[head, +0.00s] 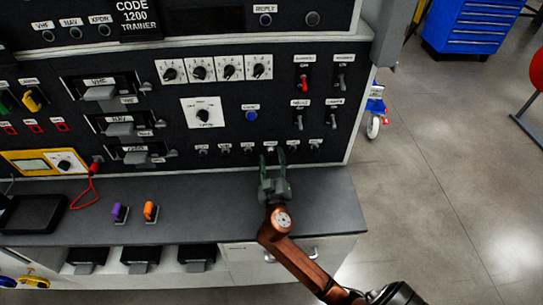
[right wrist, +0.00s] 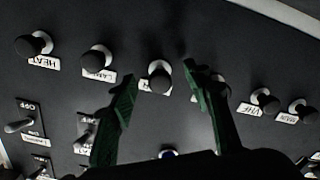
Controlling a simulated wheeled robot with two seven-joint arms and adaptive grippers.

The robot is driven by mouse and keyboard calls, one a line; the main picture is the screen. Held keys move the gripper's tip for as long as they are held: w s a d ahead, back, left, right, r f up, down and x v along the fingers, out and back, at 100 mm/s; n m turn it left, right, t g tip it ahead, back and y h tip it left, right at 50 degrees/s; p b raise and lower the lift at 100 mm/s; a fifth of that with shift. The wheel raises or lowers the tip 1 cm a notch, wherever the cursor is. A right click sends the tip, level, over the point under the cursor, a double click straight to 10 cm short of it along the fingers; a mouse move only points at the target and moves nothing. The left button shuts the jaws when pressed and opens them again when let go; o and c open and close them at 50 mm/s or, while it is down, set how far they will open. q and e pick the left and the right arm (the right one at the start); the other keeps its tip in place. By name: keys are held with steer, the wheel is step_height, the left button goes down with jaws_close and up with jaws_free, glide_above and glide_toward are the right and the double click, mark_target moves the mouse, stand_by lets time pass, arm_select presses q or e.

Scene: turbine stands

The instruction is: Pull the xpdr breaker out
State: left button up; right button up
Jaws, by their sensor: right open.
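A row of small black push-pull breakers runs along the lower part of the black panel (head: 180,110). In the right wrist view the row appears upside down. One round black breaker knob (right wrist: 159,82) there sits between my fingers in the picture; its label is too small to read, so I cannot tell for sure that it is the xpdr one. My right gripper (head: 272,157) is open in front of the row, its green fingers spread (right wrist: 160,78). I see no contact with the knob. The left gripper is not in view.
Neighbouring breakers stand close on both sides, including one marked HEAT (right wrist: 28,45) and one marked VHF (right wrist: 260,98). The right finger partly hides another.

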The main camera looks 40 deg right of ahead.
steer(key=v, duration=0.7)
stand_by(0.5)
stand_by(0.4)
